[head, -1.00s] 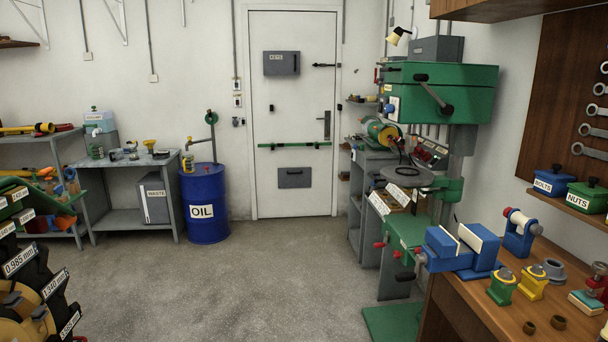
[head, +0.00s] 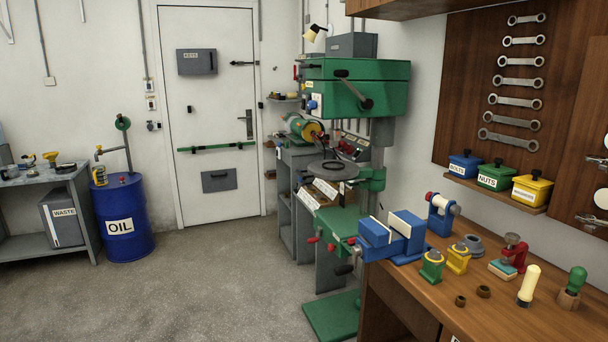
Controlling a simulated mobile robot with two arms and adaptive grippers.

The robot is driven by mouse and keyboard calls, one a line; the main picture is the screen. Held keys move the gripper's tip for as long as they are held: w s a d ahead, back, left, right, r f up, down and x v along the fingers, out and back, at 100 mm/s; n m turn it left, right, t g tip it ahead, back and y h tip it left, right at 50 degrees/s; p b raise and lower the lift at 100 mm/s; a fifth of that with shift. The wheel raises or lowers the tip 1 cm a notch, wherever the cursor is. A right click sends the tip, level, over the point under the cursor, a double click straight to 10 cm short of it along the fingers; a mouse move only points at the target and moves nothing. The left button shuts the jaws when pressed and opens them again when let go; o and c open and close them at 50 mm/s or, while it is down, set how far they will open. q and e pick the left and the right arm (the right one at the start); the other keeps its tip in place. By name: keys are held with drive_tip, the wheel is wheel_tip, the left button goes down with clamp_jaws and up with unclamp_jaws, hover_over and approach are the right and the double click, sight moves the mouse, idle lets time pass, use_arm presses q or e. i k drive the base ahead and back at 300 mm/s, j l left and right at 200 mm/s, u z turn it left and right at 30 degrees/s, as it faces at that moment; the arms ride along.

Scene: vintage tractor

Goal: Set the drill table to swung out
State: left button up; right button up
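The green drill press (head: 352,85) stands against the right wall, right of the white door, with a lever handle on its head. Its round grey drill table (head: 333,169) sits below the head on a green bracket (head: 374,179) at the column. The table appears to lie out in front of the column, over the green base; its exact swing angle is hard to tell. Neither of my grippers is in view.
A wooden workbench (head: 480,272) with a blue vise (head: 388,238) and small tools stands close at the right front of the drill. A blue oil drum (head: 124,220) stands left of the door (head: 209,120). The floor (head: 190,285) between is clear.

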sight(336, 171)
drive_tip(key=i+j+z, duration=0.15)
drive_tip(key=i, duration=0.4)
drive_tip(key=i+j+z, duration=0.15)
drive_tip(key=i+j, duration=0.15)
drive_tip(key=i, duration=0.2)
